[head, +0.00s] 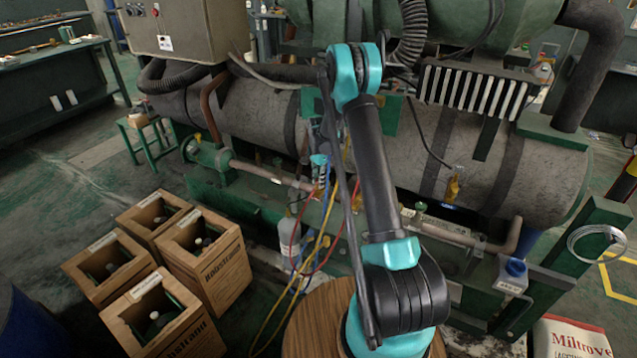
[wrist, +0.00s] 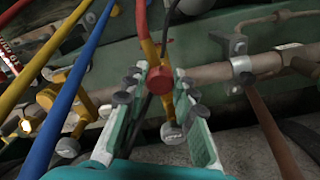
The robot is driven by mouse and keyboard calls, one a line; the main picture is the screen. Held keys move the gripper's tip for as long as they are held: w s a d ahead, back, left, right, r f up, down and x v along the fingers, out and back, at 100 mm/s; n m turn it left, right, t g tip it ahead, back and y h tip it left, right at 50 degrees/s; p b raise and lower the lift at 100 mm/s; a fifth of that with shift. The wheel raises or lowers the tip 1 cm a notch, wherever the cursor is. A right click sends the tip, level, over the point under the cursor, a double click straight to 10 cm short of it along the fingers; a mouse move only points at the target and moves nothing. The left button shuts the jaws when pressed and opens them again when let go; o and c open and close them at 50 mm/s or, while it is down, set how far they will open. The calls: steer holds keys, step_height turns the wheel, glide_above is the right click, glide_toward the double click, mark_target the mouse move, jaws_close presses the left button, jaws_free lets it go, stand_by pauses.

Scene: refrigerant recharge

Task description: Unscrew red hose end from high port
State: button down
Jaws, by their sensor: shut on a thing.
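In the wrist view the red hose end (wrist: 160,79) sits between the two pad-studded fingers of my gripper (wrist: 157,88), which is shut on it. The red hose (wrist: 141,18) runs up from it. A yellow brass fitting with a grey round cap (wrist: 172,133) shows just beyond, between the fingers; I cannot tell whether the hose end is still threaded onto the port. In the head view my gripper (head: 320,163) is at the pipework in front of the big grey tank (head: 258,118); its fingers are too small there to read.
Blue (wrist: 75,88) and yellow (wrist: 55,45) hoses cross at the left of the wrist view. A pipe (wrist: 200,75) runs behind. In the head view are a grey cylinder (head: 289,238), a round wooden top (head: 318,318), several wooden crates (head: 218,270) and a blue-capped jug (head: 513,277).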

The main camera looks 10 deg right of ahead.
steer(key=shift+r, duration=2)
